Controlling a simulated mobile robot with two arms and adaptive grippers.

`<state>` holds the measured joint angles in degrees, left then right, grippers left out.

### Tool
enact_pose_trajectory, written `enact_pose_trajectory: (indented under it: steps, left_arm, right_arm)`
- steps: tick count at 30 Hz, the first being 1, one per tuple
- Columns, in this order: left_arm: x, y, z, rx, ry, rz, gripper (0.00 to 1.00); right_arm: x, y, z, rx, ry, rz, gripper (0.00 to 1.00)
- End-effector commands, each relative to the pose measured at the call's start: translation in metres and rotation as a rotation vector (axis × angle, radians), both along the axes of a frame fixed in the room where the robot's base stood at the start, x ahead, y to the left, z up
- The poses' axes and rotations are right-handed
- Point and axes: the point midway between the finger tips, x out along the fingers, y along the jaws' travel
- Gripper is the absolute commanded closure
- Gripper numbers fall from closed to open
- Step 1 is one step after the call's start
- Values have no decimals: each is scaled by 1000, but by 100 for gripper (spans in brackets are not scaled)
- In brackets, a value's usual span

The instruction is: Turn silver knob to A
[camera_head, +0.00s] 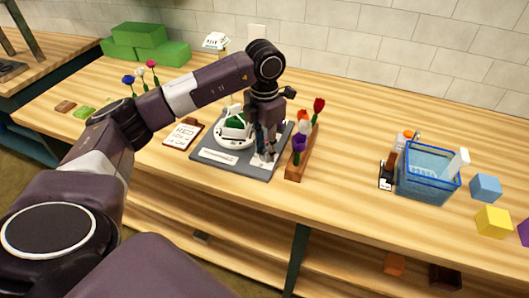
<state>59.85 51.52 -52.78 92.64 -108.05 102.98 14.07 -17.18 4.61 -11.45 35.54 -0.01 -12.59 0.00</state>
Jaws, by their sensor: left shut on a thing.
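A dark grey base plate (207,156) lies on the wooden table and bears a white round dish with a green block (235,125) in it. A pale label strip lies on its front part. My left gripper (266,150) points down over the right part of the plate, with its fingers shut low against it. A small silvery-white part, which looks like the silver knob (264,158), shows at the fingertips. The fingers hide most of it, and no letter A or pointer can be read. My right gripper is not in view.
A wooden rack (295,172) with red, orange and purple flowers stands close right of the gripper. A clipboard (183,134) lies left of the plate. A blue basket (428,182) and coloured cubes are at the right. Green blocks (140,36) stand at the back left.

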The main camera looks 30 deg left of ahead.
Motion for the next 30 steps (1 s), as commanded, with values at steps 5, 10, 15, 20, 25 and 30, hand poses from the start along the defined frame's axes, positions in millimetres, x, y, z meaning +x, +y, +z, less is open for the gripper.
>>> enact_pose_trajectory:
  steps: [5, 10, 15, 20, 25, 30]
  left_arm:
    - [1, 1, 0, 0, -4, -107, 100]
    - [1, 1, 1, 0, -4, -174, 100]
    - [1, 1, 1, 1, -5, -208, 100]
    - [1, 1, 2, 1, -5, -218, 100]
    - [1, 1, 2, 1, -5, -218, 100]
    - [1, 1, 2, 1, -5, -217, 74]
  right_arm:
    - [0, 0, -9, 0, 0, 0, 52]
    - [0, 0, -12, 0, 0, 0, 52]
    - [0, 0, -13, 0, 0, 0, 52]
    - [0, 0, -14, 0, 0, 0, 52]
    - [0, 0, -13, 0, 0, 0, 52]
    - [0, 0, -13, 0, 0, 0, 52]
